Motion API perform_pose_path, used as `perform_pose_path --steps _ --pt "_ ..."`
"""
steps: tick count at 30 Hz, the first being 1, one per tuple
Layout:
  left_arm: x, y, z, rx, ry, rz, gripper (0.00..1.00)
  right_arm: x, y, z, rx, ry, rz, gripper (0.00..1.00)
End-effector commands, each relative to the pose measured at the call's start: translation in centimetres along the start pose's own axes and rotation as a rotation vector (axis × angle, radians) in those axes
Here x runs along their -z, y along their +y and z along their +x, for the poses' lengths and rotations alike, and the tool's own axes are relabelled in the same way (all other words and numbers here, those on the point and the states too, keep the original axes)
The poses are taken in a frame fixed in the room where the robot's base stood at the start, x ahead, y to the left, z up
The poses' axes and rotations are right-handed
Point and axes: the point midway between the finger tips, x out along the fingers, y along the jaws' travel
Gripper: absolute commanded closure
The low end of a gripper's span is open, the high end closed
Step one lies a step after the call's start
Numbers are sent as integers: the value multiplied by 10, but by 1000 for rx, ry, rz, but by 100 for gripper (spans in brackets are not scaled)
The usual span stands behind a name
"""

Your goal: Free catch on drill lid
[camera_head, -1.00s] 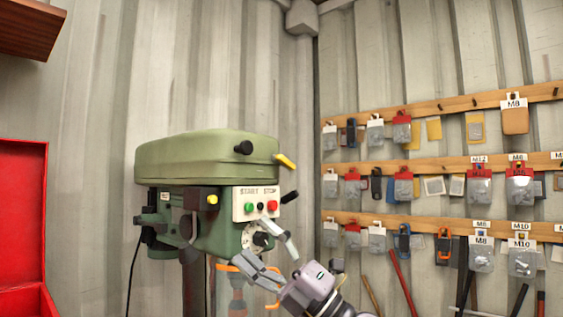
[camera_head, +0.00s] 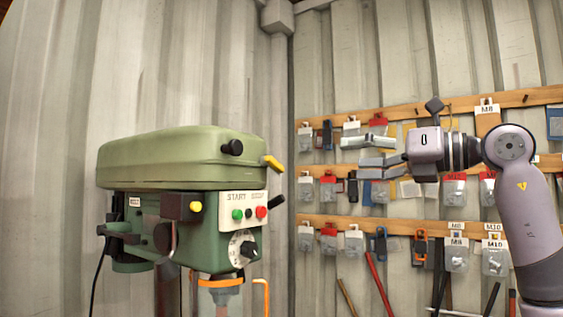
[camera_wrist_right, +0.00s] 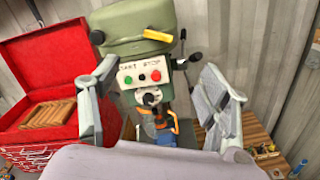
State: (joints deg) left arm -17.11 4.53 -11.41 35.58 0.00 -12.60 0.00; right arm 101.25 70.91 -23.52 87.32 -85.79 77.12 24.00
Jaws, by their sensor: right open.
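The green drill lid (camera_head: 180,157) sits closed on top of the drill press head (camera_head: 215,240). A yellow catch (camera_head: 273,163) sticks out at the lid's right front corner, beside a black knob (camera_head: 232,147). In the right wrist view the yellow catch (camera_wrist_right: 160,37) lies ahead, near the top, between the directions of the fingers. My right gripper (camera_head: 352,156) is open and empty, to the right of the catch and apart from it, with its fingers pointing left. My left gripper is not in view.
A panel with green and red buttons (camera_head: 248,211) sits below the catch, with a black lever (camera_head: 277,201) at its right. Wooden rails with hanging packets (camera_head: 455,190) line the right wall. A red toolbox (camera_wrist_right: 50,85) stands left in the wrist view.

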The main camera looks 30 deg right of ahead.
Motion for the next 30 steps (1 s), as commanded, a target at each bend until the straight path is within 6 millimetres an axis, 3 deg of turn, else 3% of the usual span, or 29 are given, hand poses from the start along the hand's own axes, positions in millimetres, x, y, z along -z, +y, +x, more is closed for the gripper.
perform_pose_path --steps 18,24,30 --pt "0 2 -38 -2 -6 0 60 -1 3 130 -5 5 0 30" --pt "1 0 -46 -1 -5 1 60 -1 3 156 -4 3 -1 30" --pt "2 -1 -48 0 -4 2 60 1 2 164 -4 2 -2 30"
